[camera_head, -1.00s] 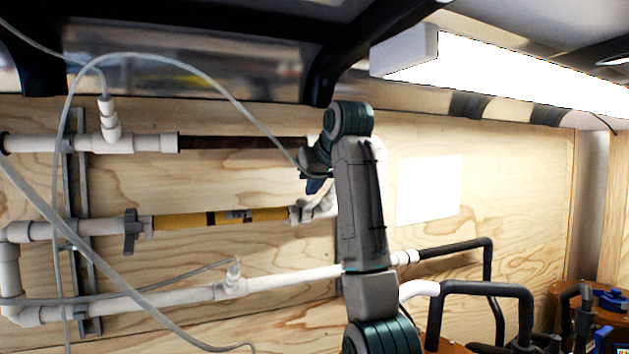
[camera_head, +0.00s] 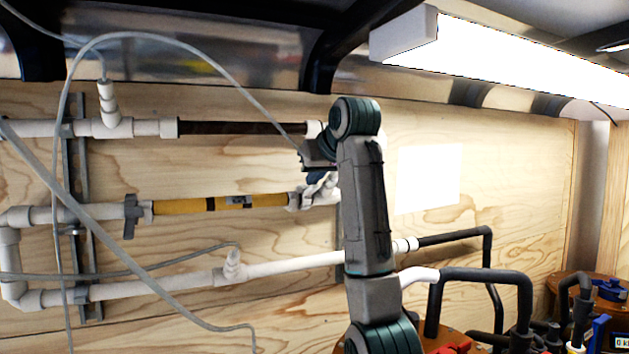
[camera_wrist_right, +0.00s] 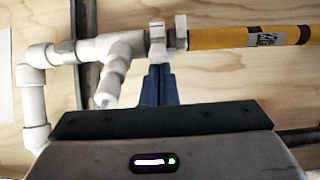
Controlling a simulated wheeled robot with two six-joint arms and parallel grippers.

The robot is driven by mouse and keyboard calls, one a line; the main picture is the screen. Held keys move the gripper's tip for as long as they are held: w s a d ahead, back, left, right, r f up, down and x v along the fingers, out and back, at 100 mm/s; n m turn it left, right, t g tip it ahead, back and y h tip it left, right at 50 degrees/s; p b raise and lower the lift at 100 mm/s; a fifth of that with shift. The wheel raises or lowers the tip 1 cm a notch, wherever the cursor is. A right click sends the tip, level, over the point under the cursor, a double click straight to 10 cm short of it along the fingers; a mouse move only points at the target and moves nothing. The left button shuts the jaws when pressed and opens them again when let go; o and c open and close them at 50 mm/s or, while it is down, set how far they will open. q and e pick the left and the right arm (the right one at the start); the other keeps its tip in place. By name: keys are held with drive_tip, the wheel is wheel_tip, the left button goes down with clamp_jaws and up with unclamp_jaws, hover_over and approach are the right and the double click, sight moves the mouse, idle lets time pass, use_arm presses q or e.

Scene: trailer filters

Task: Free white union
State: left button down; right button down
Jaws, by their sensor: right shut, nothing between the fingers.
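The white union (camera_wrist_right: 157,43) is a ribbed collar joining the right end of the yellow filter tube (camera_head: 230,204) to white pipe fittings. In the head view the white union (camera_head: 294,199) is partly hard to make out beside my right gripper. My right gripper (camera_head: 318,177) is shut and empty, its blue fingers pointing at the wall. In the wrist view the shut fingertips (camera_wrist_right: 159,68) lie just below the union in the picture; whether they touch it I cannot tell. A grey union (camera_head: 131,217) sits at the tube's left end. My left gripper is not in view.
A white elbow and tee (camera_wrist_right: 112,60) stand close left of the fingers in the wrist view. A dark-cored upper pipe (camera_head: 225,128) and a white lower pipe (camera_head: 290,266) run along the plywood wall. A loose grey hose (camera_head: 155,285) crosses on the left.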

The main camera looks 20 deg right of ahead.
wheel_tip(320, 180, down, 8)
drive_tip(key=s+t+b, duration=0.2)
drive_tip(key=t+b, duration=0.6)
drive_tip(key=b, duration=1)
idle(0.5)
